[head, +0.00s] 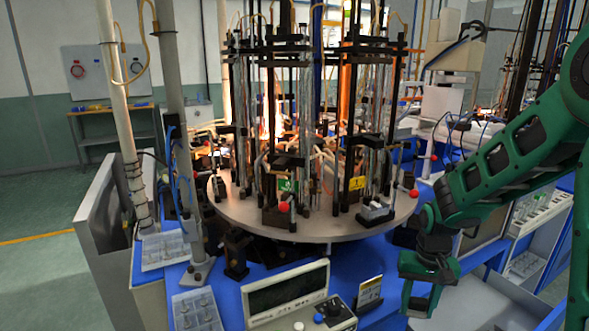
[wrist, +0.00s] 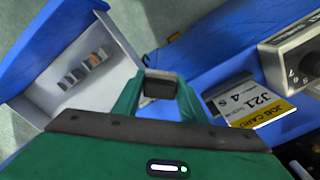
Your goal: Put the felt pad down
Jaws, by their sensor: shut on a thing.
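The felt pad, a small dark block (wrist: 160,88), is between the fingertips of my gripper in the wrist view. My gripper (head: 421,300) is green, points down and is shut on the pad. It is at the lower right of the head view, to the right of the job card (head: 369,293) and near the blue bench's front edge. I cannot make out the pad in the head view. In the wrist view, a pale open tray (wrist: 112,88) with several small pieces lies to the left of the pad. I cannot tell the pad's height above the surface below.
The job card also shows in the wrist view (wrist: 255,100), right of my gripper, beside a grey control unit (wrist: 292,52). A round turntable (head: 330,228) carries tall rods and glowing flames. A display box (head: 288,294) stands in front. Blue bench surface (wrist: 205,58) shows bare beyond the pad.

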